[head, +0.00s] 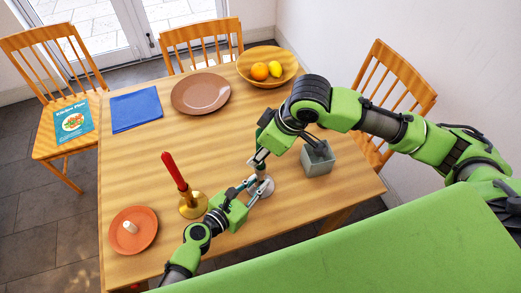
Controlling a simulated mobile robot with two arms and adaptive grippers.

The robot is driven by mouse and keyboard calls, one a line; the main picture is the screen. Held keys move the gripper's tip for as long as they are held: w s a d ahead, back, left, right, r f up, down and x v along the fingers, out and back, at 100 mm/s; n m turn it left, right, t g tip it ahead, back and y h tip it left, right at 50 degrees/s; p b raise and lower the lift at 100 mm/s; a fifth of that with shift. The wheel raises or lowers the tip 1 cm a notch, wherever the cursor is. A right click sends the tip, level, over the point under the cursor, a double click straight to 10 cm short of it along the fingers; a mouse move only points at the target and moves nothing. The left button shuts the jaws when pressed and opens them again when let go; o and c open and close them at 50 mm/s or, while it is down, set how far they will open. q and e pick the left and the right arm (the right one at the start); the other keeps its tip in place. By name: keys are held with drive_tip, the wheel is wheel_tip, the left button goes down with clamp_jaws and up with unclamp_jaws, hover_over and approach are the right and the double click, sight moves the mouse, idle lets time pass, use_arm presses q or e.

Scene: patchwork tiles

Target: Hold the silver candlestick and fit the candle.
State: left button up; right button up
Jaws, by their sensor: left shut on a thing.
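The silver candlestick (266,188) stands upright on the wooden table, right of the brass one. My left gripper (250,183) comes in from the front left and is shut on its stem. A dark green candle (262,173) stands roughly upright directly above the candlestick, its lower end at or near the cup. My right gripper (258,159) comes from the upper right and is around the candle, seemingly shut on it. My gripper hides the candle's middle. I cannot tell whether its lower end is inside the cup.
A brass candlestick (193,206) with a tilted red candle (174,170) stands close left of my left gripper. An orange plate (148,238) holds a small pale candle. A grey box (317,161) stands right. A brown plate (200,94), blue napkin (136,111) and fruit bowl (282,53) lie at the back.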

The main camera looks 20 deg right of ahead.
drive_tip(key=v, duration=1.2)
idle(0.3)
wheel_tip(320, 180, up, 7)
drive_tip(key=s+d, duration=0.6)
drive_tip(key=d, duration=0.6)
idle(0.4)
